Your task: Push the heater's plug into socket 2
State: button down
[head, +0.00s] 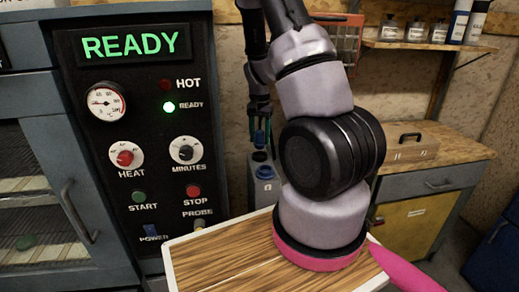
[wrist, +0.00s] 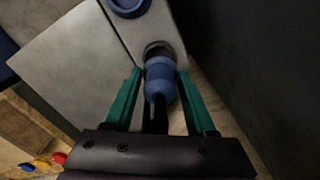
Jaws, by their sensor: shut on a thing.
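My gripper (head: 260,116) points down at the end of my arm, shut on the blue plug (head: 259,138). In the wrist view the green fingers of my gripper (wrist: 160,98) stand on either side of the plug (wrist: 160,78). The plug's front end is at a dark round socket (wrist: 158,48) on a grey box. In the head view this box (head: 265,192) stands below the plug. I cannot tell how far the plug's tip is in the socket. A blue-rimmed socket (wrist: 128,5) lies beside it. I cannot read which socket is number 2.
A dark control panel (head: 140,130) with a lit READY sign and knobs stands to the left of the box. A wooden board (head: 215,258) is in front.

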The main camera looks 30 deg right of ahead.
aim_at(260, 130)
jog(key=shift+r, duration=2)
